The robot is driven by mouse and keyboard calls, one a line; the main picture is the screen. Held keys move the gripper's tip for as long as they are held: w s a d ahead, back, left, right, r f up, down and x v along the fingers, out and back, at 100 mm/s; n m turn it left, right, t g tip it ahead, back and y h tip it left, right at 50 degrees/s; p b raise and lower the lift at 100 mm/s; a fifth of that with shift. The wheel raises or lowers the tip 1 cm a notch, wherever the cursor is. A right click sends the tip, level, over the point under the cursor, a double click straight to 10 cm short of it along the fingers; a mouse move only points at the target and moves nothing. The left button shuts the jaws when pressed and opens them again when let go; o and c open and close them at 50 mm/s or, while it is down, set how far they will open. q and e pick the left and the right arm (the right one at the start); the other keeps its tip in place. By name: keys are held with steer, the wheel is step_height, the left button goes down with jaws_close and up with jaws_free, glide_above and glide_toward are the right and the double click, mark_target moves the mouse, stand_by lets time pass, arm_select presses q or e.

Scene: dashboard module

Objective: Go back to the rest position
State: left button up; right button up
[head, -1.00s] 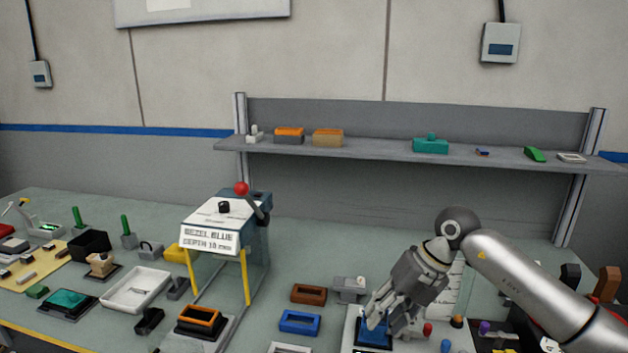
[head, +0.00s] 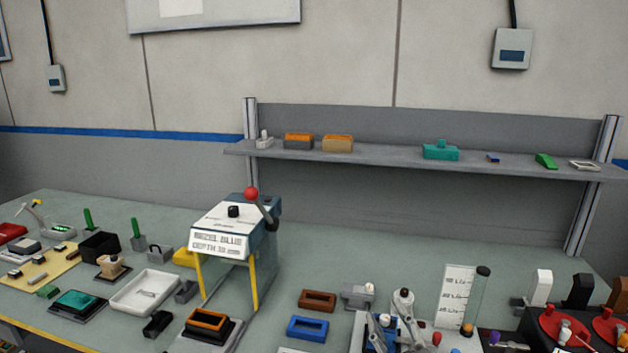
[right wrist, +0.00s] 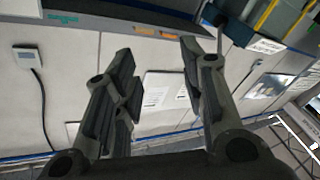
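My right gripper (right wrist: 157,55) shows in the right wrist view with its two dark fingers well apart and nothing between them. Behind the fingers are the wall and, at the top right, the yellow-legged press, tilted in the picture. In the head view I cannot make out the right arm or gripper over the bench. My left gripper is in neither current view. A blue piece (head: 379,335) sits in the clamp fixture (head: 404,306) at the bottom, partly behind the clamp parts and cut by the picture edge.
The press (head: 236,221) with a red knob stands mid-bench. A blue bezel (head: 307,328) and a brown bezel (head: 318,300) lie to its right. A white tray (head: 146,291) lies left. A shelf (head: 375,154) runs behind. Red discs (head: 562,325) stand far right.

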steer(key=s+d+f+m+g+h, duration=0.2)
steer(key=s+f+g, duration=0.1)
steer(key=f, duration=0.2)
steer(key=s+d+f+m+g+h, duration=0.1)
steer(key=s+d+f+m+g, duration=0.15)
steer(key=f, duration=0.35)
steer(key=s+d+f+m+g, duration=0.1)
steer(key=s+f+g, duration=0.5)
steer(key=s, duration=0.6)
steer(key=s+d+f+g, duration=0.1)
steer(key=s+f+g, duration=0.3)
steer(key=s+f, duration=0.5)
steer(key=s+f+g, duration=0.1)
steer(key=s+f, duration=0.1)
steer(key=f, duration=1.1)
steer(key=s+f, duration=0.3)
steer(key=f, duration=1)
steer(key=s+d+f+g, duration=0.1)
steer(key=s+d+f, duration=0.2)
steer(key=s+f, duration=1)
steer(key=s, duration=0.2)
steer(key=shift+s+f, duration=0.3)
steer(key=shift+f, duration=0.1)
